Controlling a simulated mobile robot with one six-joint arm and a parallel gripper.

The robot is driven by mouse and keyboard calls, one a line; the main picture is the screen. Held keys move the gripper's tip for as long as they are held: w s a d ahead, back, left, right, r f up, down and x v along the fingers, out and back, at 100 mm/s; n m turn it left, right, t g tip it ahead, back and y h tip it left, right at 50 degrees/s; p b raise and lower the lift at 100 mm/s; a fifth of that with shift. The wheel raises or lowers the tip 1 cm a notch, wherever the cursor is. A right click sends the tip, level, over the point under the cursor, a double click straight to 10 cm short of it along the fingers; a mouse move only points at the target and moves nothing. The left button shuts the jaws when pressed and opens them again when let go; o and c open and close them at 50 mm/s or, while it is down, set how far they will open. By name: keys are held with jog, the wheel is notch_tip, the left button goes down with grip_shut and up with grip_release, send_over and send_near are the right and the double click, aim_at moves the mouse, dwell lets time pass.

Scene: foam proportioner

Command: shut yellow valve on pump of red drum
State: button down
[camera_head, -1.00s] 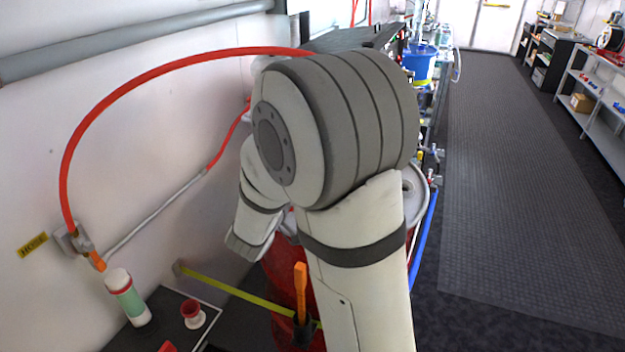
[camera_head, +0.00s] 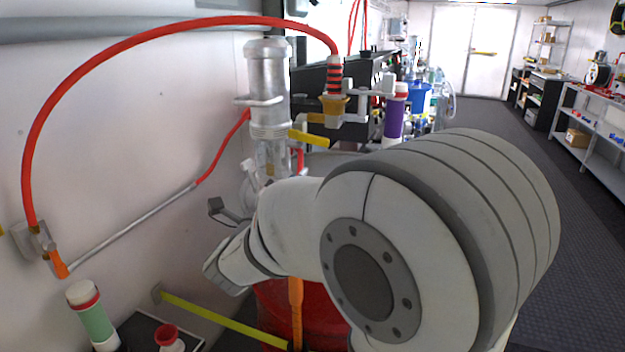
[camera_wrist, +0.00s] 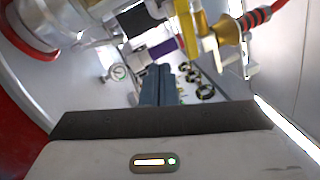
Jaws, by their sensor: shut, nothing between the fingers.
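The yellow valve (camera_head: 308,138) shows as a bright yellow lever on the outlet side of the silver pump (camera_head: 268,90). The pump stands over the red drum (camera_head: 275,295), which my arm partly hides. In the wrist view the yellow valve (camera_wrist: 188,22) is above and right of my fingertips, apart from them. The red drum's rim (camera_wrist: 18,35) curves along the left there. My gripper (camera_wrist: 157,72) is shut and empty, its blue-grey fingers together. In the head view my arm covers much of the area below the valve, and the fingers cannot be made out clearly.
A red hose (camera_head: 150,55) arcs from the wall fitting to a yellow coupling (camera_head: 334,106) beside the valve. A purple-banded cylinder (camera_head: 394,118) stands right of it. A yellow bar (camera_head: 222,320) crosses low by a green-banded bottle (camera_head: 94,318). The aisle (camera_head: 510,130) at right is open.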

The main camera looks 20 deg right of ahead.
aim_at(308, 138)
jog(key=w+d+r+m+b, duration=0.1)
jog(key=w+d+m+b, duration=0.1)
jog(key=m, duration=0.6)
jog(key=w+d+r+m+b, duration=0.2)
jog(key=d+m, duration=0.3)
jog(key=m, duration=0.2)
jog(key=shift+r+m+h+b, duration=0.25)
jog(key=shift+m+h+b, duration=0.15)
jog(key=shift+w+d, duration=0.1)
